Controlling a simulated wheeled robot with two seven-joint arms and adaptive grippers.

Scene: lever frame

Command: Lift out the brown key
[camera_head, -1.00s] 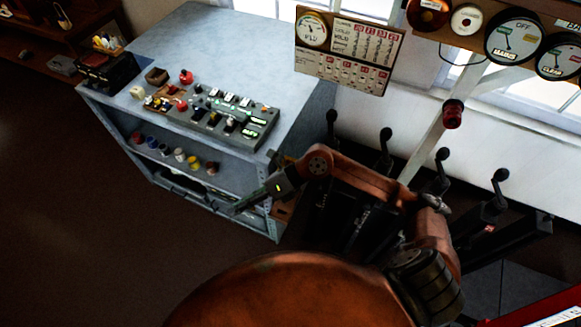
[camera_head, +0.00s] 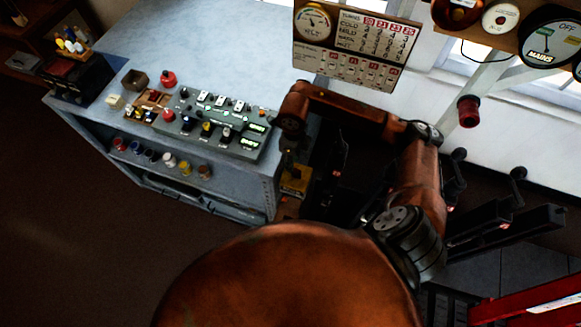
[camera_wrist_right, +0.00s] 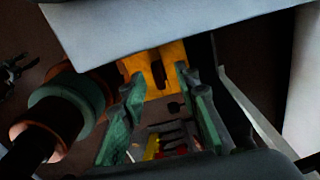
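I cannot pick out a brown key for sure in either view. In the right wrist view a yellow-orange bracket (camera_wrist_right: 158,72) with a dark slot lies just beyond my fingertips. Below it, between the fingers, are small dark shapes with yellow and red bits (camera_wrist_right: 178,145), too small to name. My right gripper (camera_wrist_right: 160,84) is open, its two green-padded fingers apart with nothing held. In the head view a yellow-orange box (camera_head: 296,181) hangs by the right end of the grey cabinet, just below my right wrist; the fingers are mostly hidden there. My left gripper is out of view.
The grey cabinet (camera_head: 215,48) carries a control panel (camera_head: 215,125) and small boxes; coloured jars stand on its shelf. A sign board (camera_head: 355,45) hangs behind my arm. A row of black levers (camera_head: 515,185) and a red lamp (camera_head: 468,111) stand to the right.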

